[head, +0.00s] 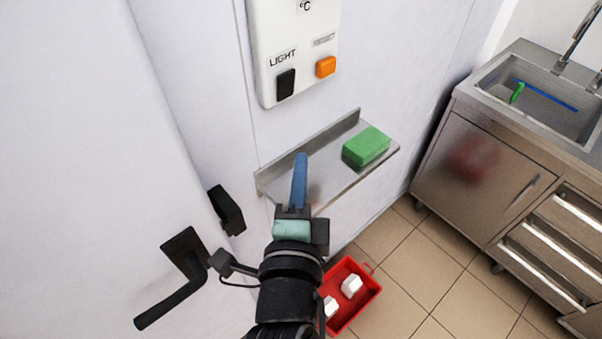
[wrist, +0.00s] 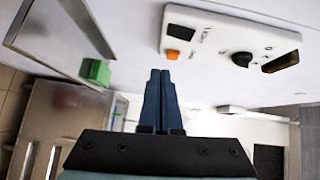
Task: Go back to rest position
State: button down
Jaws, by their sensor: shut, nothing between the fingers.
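My gripper (head: 300,158) is shut and empty, its blue fingers pressed together. In the head view it overlaps the left part of a metal wall shelf (head: 330,185); I cannot tell whether they touch. In the wrist view the shut fingers (wrist: 160,74) point toward the wall, below and beside the white control panel (wrist: 208,32). That panel (head: 292,45) hangs above the shelf in the head view, with a black LIGHT switch (head: 286,84) and an orange switch (head: 326,67).
A green block (head: 366,146) lies on the shelf's right part. A black door handle (head: 172,302) is left of my arm. A red crate (head: 372,290) with white items stands on the tiled floor. A steel sink cabinet (head: 480,170) is at right. Open floor (head: 425,275) lies between.

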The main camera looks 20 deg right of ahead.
dwell(0.3)
jog(key=w+a+r+n+t+y, duration=0.1)
jog(key=a+r+n+t, duration=0.15)
jog(key=r, duration=0.45)
jog(key=w+a+r+n+t, duration=0.1)
jog(key=r+n, duration=0.3)
jog(key=r, duration=0.2)
jog(key=w+a+r+n+t+y, duration=0.1)
jog(key=w+a+r+n+t, duration=0.15)
jog(key=r, duration=0.45)
jog(key=s+a+r+n+t+y, duration=0.1)
jog(key=s+a+r+n+t, duration=0.1)
jog(key=r+n, duration=0.2)
jog(key=s+a+r+n+t+y, duration=0.1)
jog(key=s+r+n+y, duration=0.1)
jog(key=r+n, duration=0.3)
jog(key=s+a+r+n+t+y, duration=0.2)
jog(key=s+r+n, duration=0.2)
jog(key=r, duration=0.6)
jog(key=shift+s+a+r+t, duration=0.15)
jog(key=shift+a+r+t, duration=0.15)
jog(key=shift+r, duration=0.1)
